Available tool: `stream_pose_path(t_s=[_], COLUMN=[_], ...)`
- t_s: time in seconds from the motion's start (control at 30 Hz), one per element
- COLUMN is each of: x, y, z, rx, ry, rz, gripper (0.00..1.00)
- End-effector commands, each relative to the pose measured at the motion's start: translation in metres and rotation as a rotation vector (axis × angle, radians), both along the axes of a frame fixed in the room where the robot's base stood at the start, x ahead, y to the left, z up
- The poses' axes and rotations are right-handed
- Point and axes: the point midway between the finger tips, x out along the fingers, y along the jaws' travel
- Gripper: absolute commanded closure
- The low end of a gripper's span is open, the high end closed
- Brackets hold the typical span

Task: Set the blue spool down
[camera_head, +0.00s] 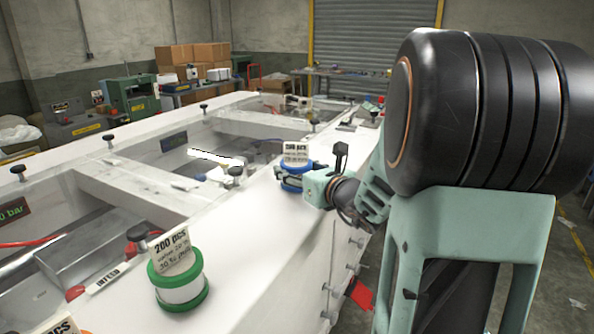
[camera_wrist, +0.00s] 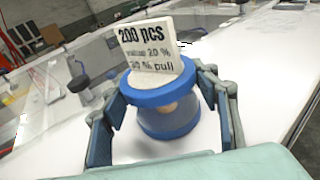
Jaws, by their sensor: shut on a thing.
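The blue spool (camera_wrist: 165,122) has blue flanges and a pale card (camera_wrist: 150,47) standing up from its top, printed "200 pcs". In the wrist view it sits between the two fingers of my gripper (camera_wrist: 165,110), which is shut on it. The spool looks upright or slightly tilted. I cannot tell whether its base touches the ledge.
A green spool (camera_head: 180,290) with a similar card stands on the near part of the white ledge (camera_head: 235,235). Glazed compartments with black knobs (camera_head: 235,171) lie left of the ledge. The ledge between the two spools is clear. Its right edge drops off.

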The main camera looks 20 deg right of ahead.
Motion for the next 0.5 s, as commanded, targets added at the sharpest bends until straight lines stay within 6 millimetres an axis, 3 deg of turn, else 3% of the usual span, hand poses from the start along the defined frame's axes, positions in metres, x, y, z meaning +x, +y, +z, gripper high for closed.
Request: stream_pose_path(t_s=[0.13, 0.17, 0.2, 0.3, 0.5], x=[0.0003, 0.0002, 0.0001, 0.0001, 0.0001], y=[0.0002, 0.0002, 0.0002, 0.0001, 0.0], z=[-0.004, -0.0029, -0.0026, -0.0026, -0.0026], rx=[-0.001, 0.0, 0.0, 0.0, 0.0], ry=[-0.001, 0.0, 0.0, 0.0, 0.0], rz=[0.001, 0.0, 0.0, 0.0, 0.0], gripper=[0.77, 0.41, 0.37, 0.27, 0.27])
